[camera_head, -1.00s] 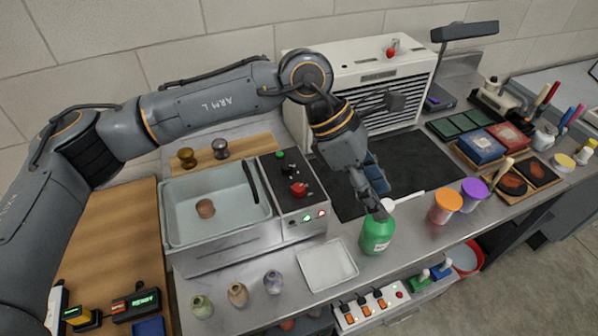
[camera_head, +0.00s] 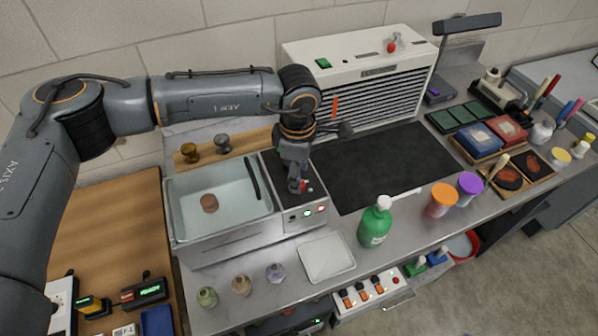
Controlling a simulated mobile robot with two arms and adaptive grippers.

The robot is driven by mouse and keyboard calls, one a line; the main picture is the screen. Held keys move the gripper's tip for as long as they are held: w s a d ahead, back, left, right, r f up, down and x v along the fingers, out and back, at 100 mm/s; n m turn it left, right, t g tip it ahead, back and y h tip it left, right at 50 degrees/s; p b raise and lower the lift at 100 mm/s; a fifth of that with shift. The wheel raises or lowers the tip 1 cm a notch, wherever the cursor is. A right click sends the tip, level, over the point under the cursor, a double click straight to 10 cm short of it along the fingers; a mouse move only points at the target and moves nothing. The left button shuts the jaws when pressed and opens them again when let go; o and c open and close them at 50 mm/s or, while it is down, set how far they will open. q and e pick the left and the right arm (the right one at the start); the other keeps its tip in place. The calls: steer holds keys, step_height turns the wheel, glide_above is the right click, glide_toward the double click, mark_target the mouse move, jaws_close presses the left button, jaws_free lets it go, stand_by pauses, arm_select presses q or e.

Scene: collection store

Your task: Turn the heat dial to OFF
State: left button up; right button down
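The control panel (camera_head: 291,216) stands at the right side of the grey water basin (camera_head: 180,215). A red dial (camera_head: 304,185) on its dark top is mostly covered by my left gripper (camera_head: 298,187). I take it to be the heat dial, but its pointer and any OFF mark cannot be read. My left gripper points down from above, with its fingertips at the dial. Whether the fingers touch or grip it is hidden. A green and a red light glow on the panel's front. My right gripper is not in view.
A green pump bottle (camera_head: 375,224) stands at the front edge, right of a white tray (camera_head: 327,257). Small jars (camera_head: 241,284) stand at the front left. A white slatted unit (camera_head: 365,75) stands behind. The black mat (camera_head: 380,165) is clear.

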arm_select(q)
steer(key=shift+f+p, duration=0.35)
steer(key=shift+f, duration=1.2)
steer(key=shift+w, duration=0.1)
steer(key=shift+c, duration=0.2)
jaws_close()
